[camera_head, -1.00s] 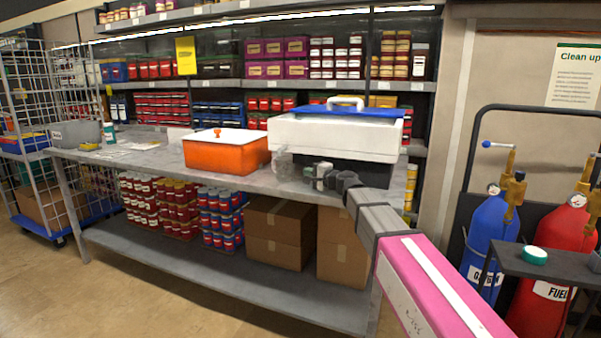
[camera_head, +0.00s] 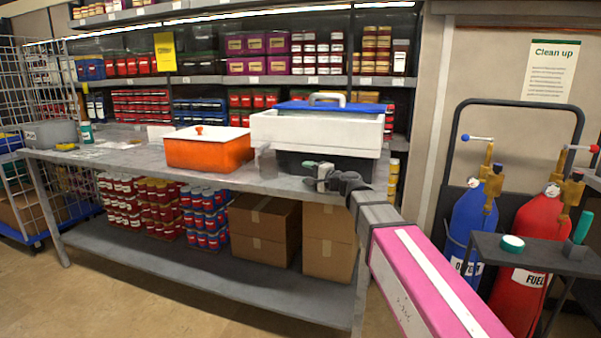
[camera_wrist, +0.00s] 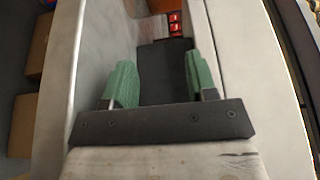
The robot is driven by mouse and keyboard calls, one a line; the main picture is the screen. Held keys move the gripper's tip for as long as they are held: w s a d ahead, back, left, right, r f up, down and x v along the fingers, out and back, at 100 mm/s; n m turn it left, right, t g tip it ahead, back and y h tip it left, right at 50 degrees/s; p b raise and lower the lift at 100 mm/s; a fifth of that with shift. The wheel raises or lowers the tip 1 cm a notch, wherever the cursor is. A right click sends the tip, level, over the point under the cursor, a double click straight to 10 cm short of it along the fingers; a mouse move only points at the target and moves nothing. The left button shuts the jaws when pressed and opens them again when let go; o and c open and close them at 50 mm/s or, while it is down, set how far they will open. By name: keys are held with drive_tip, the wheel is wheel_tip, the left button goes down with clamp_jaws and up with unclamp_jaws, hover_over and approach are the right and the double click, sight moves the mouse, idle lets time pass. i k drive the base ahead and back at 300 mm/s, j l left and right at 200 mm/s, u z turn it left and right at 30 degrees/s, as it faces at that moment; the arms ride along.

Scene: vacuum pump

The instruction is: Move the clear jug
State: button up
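The clear jug (camera_head: 266,160) stands on the grey workbench (camera_head: 110,160), between the orange box and the dark lower part of the white cooler. It is faint and see-through, and its outline is hard to make out. My gripper (camera_head: 312,172) is just right of the jug, low in front of the cooler. In the wrist view my gripper (camera_wrist: 160,66) has its two green fingers wide apart. Nothing is clearly held between them, only a dark surface behind. I cannot make out the jug in the wrist view.
The orange box (camera_head: 208,152) is left of the jug. The white cooler (camera_head: 318,133) with a blue lid (camera_head: 335,107) stands close behind my gripper. Cardboard boxes (camera_head: 264,229) sit on the lower shelf. Blue (camera_head: 473,222) and red (camera_head: 540,235) gas cylinders stand at the right. Bench front left is mostly clear.

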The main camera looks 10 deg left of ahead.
sight(267, 163)
drive_tip(key=k+j+z, duration=0.1)
drive_tip(key=j, duration=0.3)
drive_tip(key=j+z, duration=0.15)
drive_tip(key=j, duration=0.2)
drive_tip(key=k+j+z, duration=0.1)
drive_tip(key=j, duration=0.25)
drive_tip(key=k+j+z, duration=0.1)
drive_tip(key=j, duration=0.25)
drive_tip(key=k+j+z, duration=0.15)
drive_tip(key=k+j, duration=0.1)
drive_tip(key=j, duration=0.1)
